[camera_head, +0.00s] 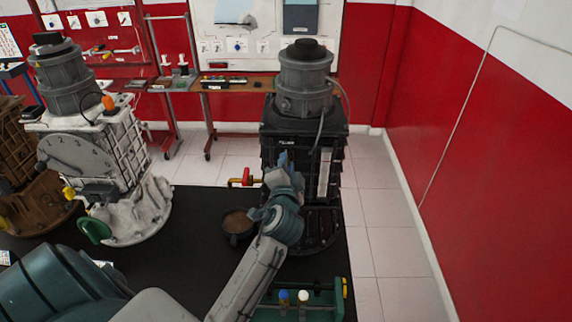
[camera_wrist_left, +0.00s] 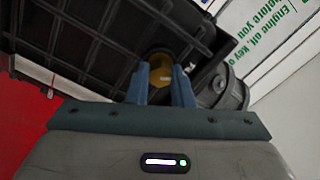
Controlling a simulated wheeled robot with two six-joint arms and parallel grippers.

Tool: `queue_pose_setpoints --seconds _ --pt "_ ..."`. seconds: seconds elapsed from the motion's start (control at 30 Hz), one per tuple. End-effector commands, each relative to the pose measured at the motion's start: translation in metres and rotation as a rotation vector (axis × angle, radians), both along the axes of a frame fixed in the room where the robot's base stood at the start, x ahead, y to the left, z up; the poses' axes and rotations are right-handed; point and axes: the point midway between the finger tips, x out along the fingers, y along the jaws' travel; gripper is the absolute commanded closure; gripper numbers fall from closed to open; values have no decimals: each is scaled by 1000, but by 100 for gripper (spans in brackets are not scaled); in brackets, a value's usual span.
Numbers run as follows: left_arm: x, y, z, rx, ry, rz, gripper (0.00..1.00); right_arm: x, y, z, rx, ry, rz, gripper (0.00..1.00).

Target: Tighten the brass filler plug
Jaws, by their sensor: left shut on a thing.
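The brass filler plug (camera_wrist_left: 161,76) shows as a round, brass-coloured piece in a dark recess of the black engine in the left wrist view. My left gripper (camera_wrist_left: 164,86) has its two blue fingers on either side of the plug and is shut on it. In the head view, my left gripper (camera_head: 284,161) reaches up to the front face of the black engine trainer (camera_head: 279,142). My wrist and fingers hide the plug there. My right gripper is in neither view.
A red-handled valve (camera_head: 246,177) sticks out left of my left wrist. A dark round pan (camera_head: 238,222) stands below it. A green tray (camera_head: 268,314) with small bottles lies at the front. A white engine trainer (camera_head: 122,138) stands at left. Pale floor is clear at right.

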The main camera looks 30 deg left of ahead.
Motion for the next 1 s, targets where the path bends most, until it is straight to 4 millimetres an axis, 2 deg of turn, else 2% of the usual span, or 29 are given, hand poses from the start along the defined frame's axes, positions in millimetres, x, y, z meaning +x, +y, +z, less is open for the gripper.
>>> queue_pose_setpoints --seconds 0.5,1.0 --pt "0 0 -2 343 213 1 100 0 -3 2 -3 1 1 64" --pt "0 0 -3 447 278 0 100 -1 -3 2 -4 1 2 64"
